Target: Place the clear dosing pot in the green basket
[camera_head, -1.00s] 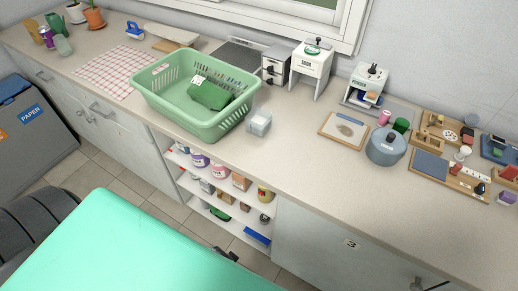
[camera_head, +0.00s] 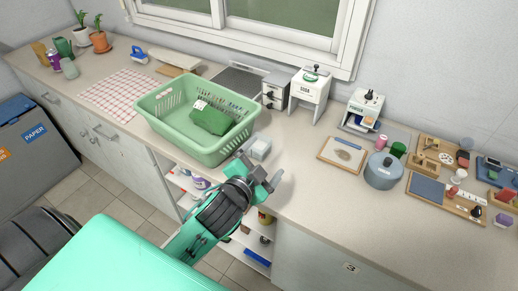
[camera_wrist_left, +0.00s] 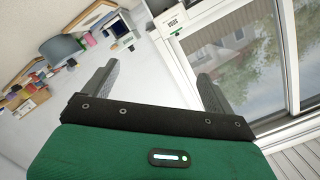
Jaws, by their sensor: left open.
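The clear dosing pot (camera_head: 260,149) stands on the counter just right of the green basket, upright as far as I can tell. The green basket (camera_head: 168,131) is on the counter and holds a dark green packet (camera_head: 210,117). My left gripper (camera_head: 265,178) is open and empty, in front of the pot and close to it in the picture. In the left wrist view its two fingers (camera_wrist_left: 155,88) are apart with nothing between them, and the pot does not show there. My right gripper is in neither current view.
Right of the pot, a white dispenser (camera_head: 310,90), a grey lidded pot (camera_head: 384,171) and wooden trays (camera_head: 448,195) stand on the counter. A checked cloth (camera_head: 114,92) lies left of the basket. Clear counter lies right of the gripper.

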